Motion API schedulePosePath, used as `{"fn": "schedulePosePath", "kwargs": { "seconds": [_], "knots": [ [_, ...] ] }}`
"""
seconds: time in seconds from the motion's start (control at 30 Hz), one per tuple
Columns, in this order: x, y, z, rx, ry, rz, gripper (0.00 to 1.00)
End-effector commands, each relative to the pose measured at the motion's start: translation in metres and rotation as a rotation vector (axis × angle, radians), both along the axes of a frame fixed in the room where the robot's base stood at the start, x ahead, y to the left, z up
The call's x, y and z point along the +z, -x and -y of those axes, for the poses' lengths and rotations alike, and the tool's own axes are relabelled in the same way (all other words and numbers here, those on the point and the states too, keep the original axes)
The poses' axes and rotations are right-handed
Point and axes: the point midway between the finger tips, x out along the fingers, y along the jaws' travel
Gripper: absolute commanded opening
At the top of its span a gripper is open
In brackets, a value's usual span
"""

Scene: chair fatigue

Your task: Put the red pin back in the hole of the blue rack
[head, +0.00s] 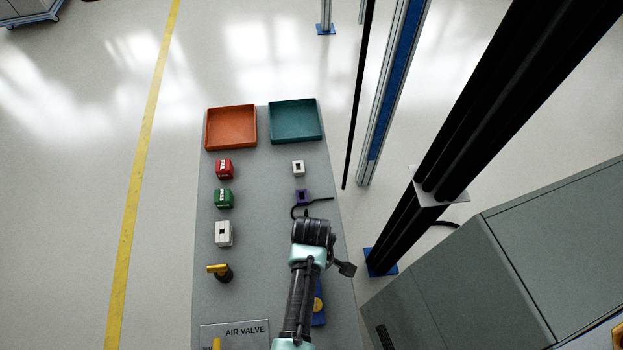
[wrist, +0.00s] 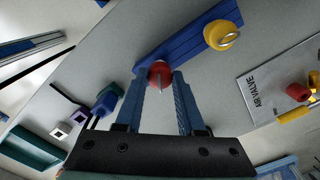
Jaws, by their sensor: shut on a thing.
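The red pin (wrist: 159,72) has a round head with a thin pale ring on it. It sits between the fingertips of my gripper (wrist: 161,76), which is shut on it. The blue rack (wrist: 182,47) is a long bar lying on the table just beyond the pin, with a yellow pin (wrist: 222,36) standing at its other end. The red pin overlaps the rack's near end in the wrist view; I cannot tell whether it is in the hole or above it. In the head view my arm hides the red pin and most of the rack (head: 320,320).
A purple connector (head: 302,196) with a black cable lies beyond my wrist.

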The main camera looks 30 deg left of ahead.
Motion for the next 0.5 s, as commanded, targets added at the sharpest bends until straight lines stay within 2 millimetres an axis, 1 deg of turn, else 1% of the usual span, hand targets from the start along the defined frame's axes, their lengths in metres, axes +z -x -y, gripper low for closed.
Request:
{"fn": "schedulePosePath", "kwargs": {
  "seconds": [0.1,0.13,0.27,0.3,0.5],
  "knots": [
    [-0.0039,-0.0002,0.0000,0.000,0.000,0.000,0.00],
    [-0.0031,-0.0002,-0.0001,0.000,0.000,0.000,0.41],
    [-0.0026,-0.0001,0.0000,0.000,0.000,0.000,0.65],
    [-0.0026,-0.0001,0.0000,0.000,0.000,0.000,0.72],
    [-0.0026,0.0000,0.0000,0.000,0.000,0.000,0.73]
  ]
}}
